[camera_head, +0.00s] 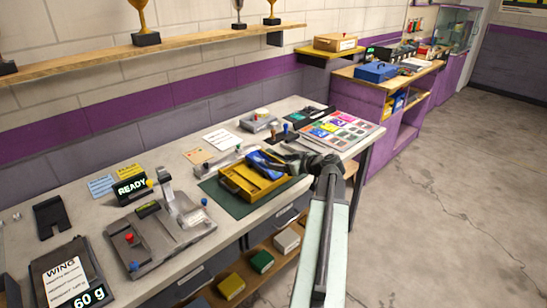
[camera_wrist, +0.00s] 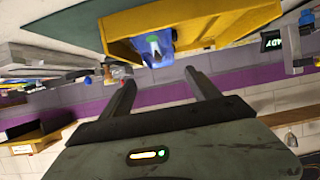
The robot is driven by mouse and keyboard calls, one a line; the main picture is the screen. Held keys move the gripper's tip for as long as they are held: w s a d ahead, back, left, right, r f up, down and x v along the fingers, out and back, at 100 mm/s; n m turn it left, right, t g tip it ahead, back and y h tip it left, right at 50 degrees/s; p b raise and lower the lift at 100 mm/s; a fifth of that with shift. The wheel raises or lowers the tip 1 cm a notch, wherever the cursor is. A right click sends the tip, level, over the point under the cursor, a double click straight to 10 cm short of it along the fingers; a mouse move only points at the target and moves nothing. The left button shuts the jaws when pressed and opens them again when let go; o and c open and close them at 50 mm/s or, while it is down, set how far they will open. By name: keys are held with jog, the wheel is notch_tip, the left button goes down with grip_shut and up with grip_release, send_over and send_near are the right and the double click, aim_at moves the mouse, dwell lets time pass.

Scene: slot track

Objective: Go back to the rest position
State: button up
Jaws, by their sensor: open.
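My gripper (camera_head: 300,160) is over the front edge of the workbench, just right of a yellow tray (camera_head: 232,187). In the wrist view my gripper (camera_wrist: 160,78) has its two dark fingers spread apart with nothing between them. The yellow tray (camera_wrist: 205,38) lies beyond the fingertips there. A blue slot car (camera_head: 262,166) rests in the tray, and it also shows in the wrist view (camera_wrist: 155,48). The car is apart from the fingers. My arm hides part of the bench's right front edge.
The tray sits on a dark green mat (camera_head: 232,208). A grey fixture with a READY display (camera_head: 131,187) and a scale reading 60 g (camera_head: 88,297) stand to the left. Coloured cards (camera_head: 345,130) lie at the bench's right end. Open floor (camera_head: 440,200) is to the right.

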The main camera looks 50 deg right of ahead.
jog(key=shift+s+r, duration=0.15)
jog(key=shift+s, duration=0.35)
